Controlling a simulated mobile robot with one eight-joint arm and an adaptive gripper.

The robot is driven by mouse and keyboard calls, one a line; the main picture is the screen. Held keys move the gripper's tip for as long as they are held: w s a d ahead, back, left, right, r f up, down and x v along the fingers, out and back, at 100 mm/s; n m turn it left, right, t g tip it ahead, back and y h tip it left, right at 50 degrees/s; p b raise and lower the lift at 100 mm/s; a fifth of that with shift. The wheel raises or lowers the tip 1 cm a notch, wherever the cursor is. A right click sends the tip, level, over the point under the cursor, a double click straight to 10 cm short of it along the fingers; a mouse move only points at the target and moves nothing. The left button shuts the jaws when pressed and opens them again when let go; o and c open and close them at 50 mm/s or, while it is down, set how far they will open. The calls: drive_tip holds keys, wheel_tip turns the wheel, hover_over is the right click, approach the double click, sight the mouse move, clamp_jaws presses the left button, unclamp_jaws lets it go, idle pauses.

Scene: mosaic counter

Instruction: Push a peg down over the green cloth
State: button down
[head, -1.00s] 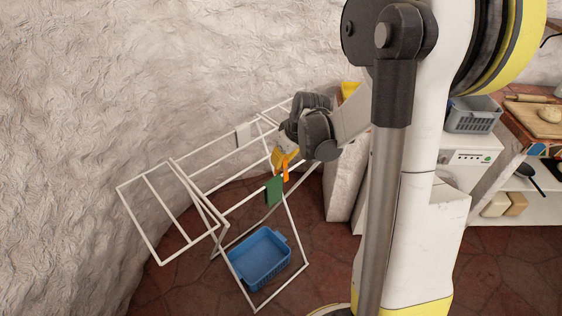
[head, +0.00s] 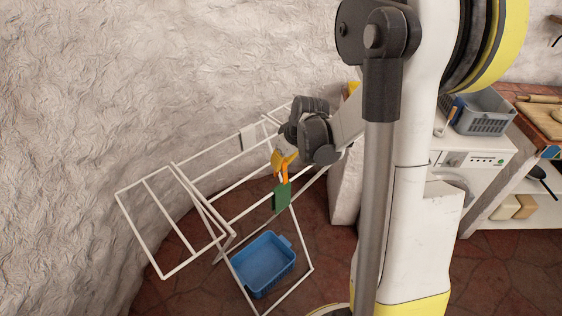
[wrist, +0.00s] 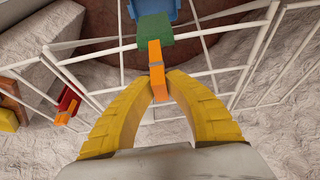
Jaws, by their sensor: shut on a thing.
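The green cloth (head: 282,197) hangs over a rail of the white drying rack (head: 224,228). It also shows in the wrist view (wrist: 155,30). My gripper (wrist: 160,88) has yellow fingers shut on an orange peg (wrist: 156,62). The peg points away from the fingers, and its far end overlaps the cloth's near edge in the wrist view. In the head view my gripper (head: 283,163) is just above the cloth, with the orange peg between. I cannot tell whether the peg's legs straddle the cloth and rail.
A blue basket (head: 264,262) stands on the floor under the rack. A pale cloth (head: 249,137) hangs on a rear rail. Red and orange items (wrist: 67,104) show at left in the wrist view. A grey basket (head: 484,112) sits on the white machine at right.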

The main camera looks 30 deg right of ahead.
sight(281, 185)
drive_tip(key=shift+f+b, duration=2.5)
drive_tip(key=shift+f, duration=1.1)
drive_tip(key=c, duration=1.4)
unclamp_jaws()
drive_tip(key=a+v, duration=0.1)
drive_tip(key=v, duration=1.1)
drive_tip(key=s+a+r+t+b, duration=0.1)
drive_tip(key=s+a, duration=0.3)
drive_tip(key=a, duration=0.1)
drive_tip(key=s+a+m+b, duration=0.1)
drive_tip(key=s+a, duration=0.3)
drive_tip(key=a, duration=0.1)
drive_tip(key=s+a+r+m+t+b, duration=0.1)
drive_tip(key=s+a, duration=0.4)
drive_tip(key=shift+a+r+t+h, duration=0.15)
drive_tip(key=shift+r+t+h, duration=0.15)
drive_tip(key=shift+r+h, duration=0.1)
